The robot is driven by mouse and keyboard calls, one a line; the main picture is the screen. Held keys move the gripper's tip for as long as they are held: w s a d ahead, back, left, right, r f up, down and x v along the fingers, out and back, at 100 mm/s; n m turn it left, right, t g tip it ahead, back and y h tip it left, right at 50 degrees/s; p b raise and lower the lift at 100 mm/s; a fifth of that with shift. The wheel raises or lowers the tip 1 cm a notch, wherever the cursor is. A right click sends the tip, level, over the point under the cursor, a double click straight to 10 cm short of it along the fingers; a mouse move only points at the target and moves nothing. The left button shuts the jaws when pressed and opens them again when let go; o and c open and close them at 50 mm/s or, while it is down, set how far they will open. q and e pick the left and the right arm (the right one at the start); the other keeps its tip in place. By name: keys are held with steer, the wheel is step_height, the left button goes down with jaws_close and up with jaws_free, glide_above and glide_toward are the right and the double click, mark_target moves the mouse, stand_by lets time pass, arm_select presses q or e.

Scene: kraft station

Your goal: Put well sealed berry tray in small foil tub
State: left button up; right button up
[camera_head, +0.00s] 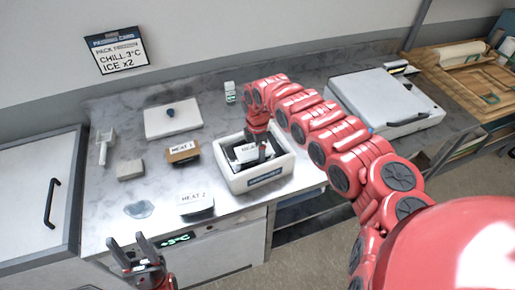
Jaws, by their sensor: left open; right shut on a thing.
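A white open tub (284,168) with a dark blue front label stands at the right of the steel counter. A dark tray with a white "HEA…" label (245,153) lies inside it. My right gripper (261,152) reaches down into the tub and is shut on this tray; its fingertips are partly hidden. A brown tray labelled "HEAT" (183,153) and a pale-topped tray labelled "HEAT" (195,205) lie on the counter left of the tub. Their contents and seals are too small to tell. My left gripper (137,248) is open and empty at the counter's front edge.
A white board with a dark knob (172,119), a white scoop (104,146), a grey block (130,170) and a clear puddle-like patch (139,209) lie on the counter. A small white-green item (230,92) stands behind. A flat white appliance (385,100) is at right.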

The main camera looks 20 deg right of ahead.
mark_target(257, 149)
steer(key=shift+f+b, duration=0.5)
steer(key=shift+f, duration=0.1)
steer(key=o, duration=1.2)
steer(key=shift+r, duration=0.3)
steer(key=shift+r+p, duration=0.5)
steer(key=shift+p, duration=0.1)
step_height(257, 149, up, 10)
steer(key=b, duration=0.5)
steer(key=shift+w+r, duration=0.1)
steer(key=shift+r, duration=0.15)
steer(key=shift+r+b, duration=0.3)
steer(key=shift+r, duration=0.35)
